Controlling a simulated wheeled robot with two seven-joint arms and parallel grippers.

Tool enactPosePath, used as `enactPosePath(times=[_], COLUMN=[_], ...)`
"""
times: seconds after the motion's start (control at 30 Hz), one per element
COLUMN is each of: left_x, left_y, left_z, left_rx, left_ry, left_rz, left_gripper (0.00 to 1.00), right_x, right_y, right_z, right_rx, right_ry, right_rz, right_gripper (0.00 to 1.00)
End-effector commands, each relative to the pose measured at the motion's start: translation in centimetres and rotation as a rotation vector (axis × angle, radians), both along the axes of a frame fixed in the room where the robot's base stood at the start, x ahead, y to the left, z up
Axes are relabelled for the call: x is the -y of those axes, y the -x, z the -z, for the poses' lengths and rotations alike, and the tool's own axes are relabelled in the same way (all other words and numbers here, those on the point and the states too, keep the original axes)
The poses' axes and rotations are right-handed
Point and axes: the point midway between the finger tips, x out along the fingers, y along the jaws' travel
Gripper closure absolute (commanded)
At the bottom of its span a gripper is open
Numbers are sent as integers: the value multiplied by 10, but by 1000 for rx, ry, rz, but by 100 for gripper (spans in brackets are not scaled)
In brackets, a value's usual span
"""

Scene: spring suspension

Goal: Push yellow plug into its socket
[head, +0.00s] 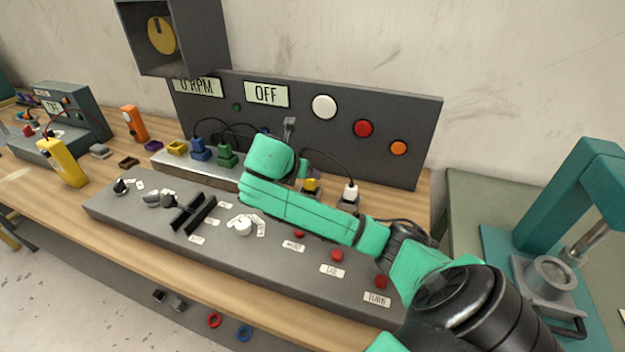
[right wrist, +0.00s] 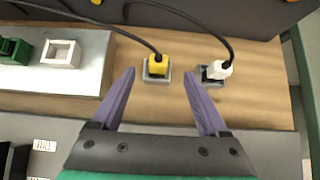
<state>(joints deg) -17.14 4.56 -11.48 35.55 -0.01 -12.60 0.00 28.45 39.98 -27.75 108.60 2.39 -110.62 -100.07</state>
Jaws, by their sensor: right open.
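The yellow plug (right wrist: 157,66) stands on a grey square socket (right wrist: 156,79) on the wooden bench in the right wrist view, with a black cable attached. I cannot tell how deep it sits. In the head view the yellow plug (head: 311,185) shows just beyond my right forearm. My right gripper (right wrist: 158,88) is open and empty, its purple fingers pointing toward the plug, one on each side and short of it. In the head view the arm covers most of the right gripper. My left gripper is not in view.
A white plug (right wrist: 219,70) sits at a socket just right of the yellow one. A metal block (right wrist: 70,85) with a green plug (right wrist: 14,50) and an empty white socket (right wrist: 61,53) lies left. The control panel (head: 400,125) rises behind.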

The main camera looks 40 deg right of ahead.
Motion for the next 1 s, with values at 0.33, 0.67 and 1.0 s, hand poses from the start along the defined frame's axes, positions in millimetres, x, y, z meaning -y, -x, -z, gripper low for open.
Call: enactPosePath(times=[0.33, 0.67, 1.0], left_x=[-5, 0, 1], left_y=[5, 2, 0], left_z=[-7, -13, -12], left_rx=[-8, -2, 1], left_ry=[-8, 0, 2], left_rz=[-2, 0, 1], left_gripper=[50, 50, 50], right_x=[45, 74, 73], right_y=[-23, -41, -41], right_z=[51, 88, 88], right_rx=[-2, -2, -1], right_ry=[0, 0, 0], right_rz=[2, 1, 1], right_gripper=[22, 22, 88])
